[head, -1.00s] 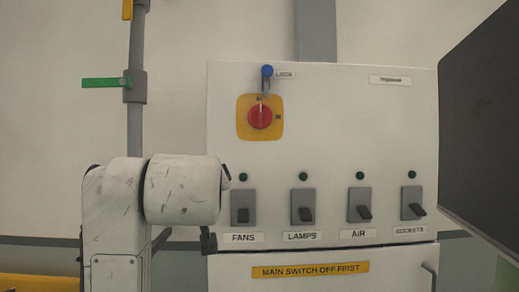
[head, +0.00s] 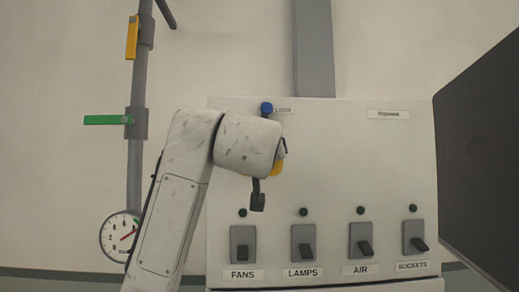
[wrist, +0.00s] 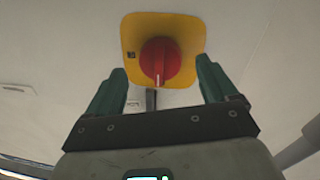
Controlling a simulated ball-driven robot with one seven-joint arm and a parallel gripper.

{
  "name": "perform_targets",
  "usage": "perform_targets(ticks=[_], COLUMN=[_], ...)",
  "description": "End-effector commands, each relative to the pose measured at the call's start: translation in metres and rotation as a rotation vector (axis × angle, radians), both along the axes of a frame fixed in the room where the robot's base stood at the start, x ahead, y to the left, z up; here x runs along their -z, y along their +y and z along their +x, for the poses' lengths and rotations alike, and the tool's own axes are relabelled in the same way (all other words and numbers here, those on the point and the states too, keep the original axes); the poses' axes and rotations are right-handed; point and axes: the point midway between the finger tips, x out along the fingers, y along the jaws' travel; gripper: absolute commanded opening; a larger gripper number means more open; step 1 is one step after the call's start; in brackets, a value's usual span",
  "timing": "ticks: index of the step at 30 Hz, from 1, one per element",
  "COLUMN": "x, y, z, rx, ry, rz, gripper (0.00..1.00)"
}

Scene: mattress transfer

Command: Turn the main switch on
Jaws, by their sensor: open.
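The main switch is a red knob (wrist: 160,61) on a yellow plate (wrist: 190,35). In the wrist view its white mark points to the picture's bottom, and a small dark label sits left of the knob. In the head view my arm hides the knob; only a bit of the yellow plate (head: 277,169) shows. My gripper (wrist: 161,66) is open, its green fingers on either side of the knob in the picture, with nothing held. I cannot tell whether they touch it or how far off it is.
A blue-topped lock (head: 267,108) sits above the switch. A grey strip (wrist: 151,99) lies by the plate's edge between the fingers. Several switches, including FANS (head: 242,242) and SOCKETS (head: 414,237), line the panel below. A dark slab (head: 480,150) stands at right, a gauge (head: 118,237) at left.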

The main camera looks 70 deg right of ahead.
Motion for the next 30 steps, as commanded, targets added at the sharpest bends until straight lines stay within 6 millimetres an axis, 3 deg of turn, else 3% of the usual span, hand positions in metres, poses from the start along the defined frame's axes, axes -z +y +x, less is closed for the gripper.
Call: perform_targets(ticks=[7, 18, 30], x=[0.000, 0.001, 0.000], y=[-0.026, -0.030, -0.029], z=[0.008, 0.009, 0.009], rx=[0.001, 0.000, -0.001], ry=[0.001, 0.000, 0.000], rz=[0.000, 0.000, 0.000], gripper=[0.86, 0.85, 0.47])
